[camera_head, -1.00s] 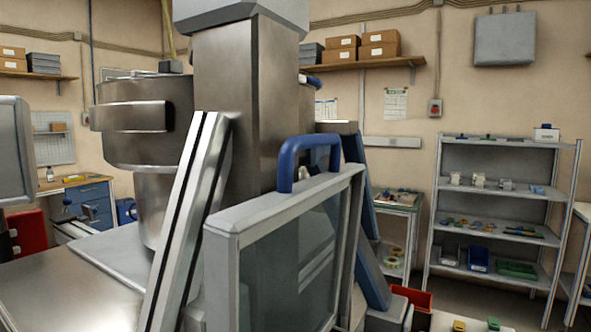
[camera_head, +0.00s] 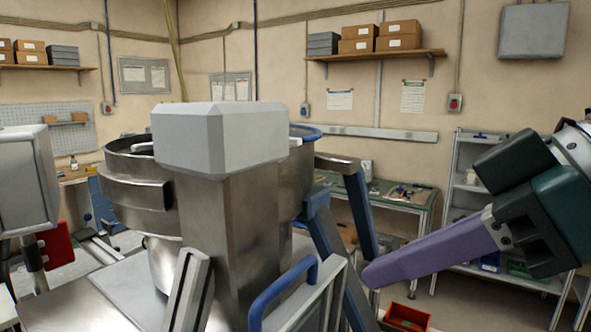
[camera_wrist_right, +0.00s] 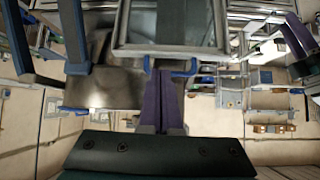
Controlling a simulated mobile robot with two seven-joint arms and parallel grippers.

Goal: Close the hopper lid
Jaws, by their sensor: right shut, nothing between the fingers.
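A steel machine stands in the middle of the head view, with a round open-topped vessel (camera_head: 135,170) left of its column. Right of the column is a second steel vessel with a blue rim (camera_head: 306,131), partly hidden. I cannot tell which part is the hopper lid. A grey-framed clear panel (camera_head: 318,302) with a blue handle (camera_head: 262,305) stands in front, cut off below. My right gripper (camera_head: 372,276) has purple fingers, shut and empty, right of the panel. In the right wrist view the fingers (camera_wrist_right: 165,76) point toward the panel frame (camera_wrist_right: 170,50) and handle. My left gripper is not in view.
A green-topped bench (camera_head: 405,192), a shelf rack (camera_head: 462,165) and a red bin (camera_head: 408,317) lie behind and to the right.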

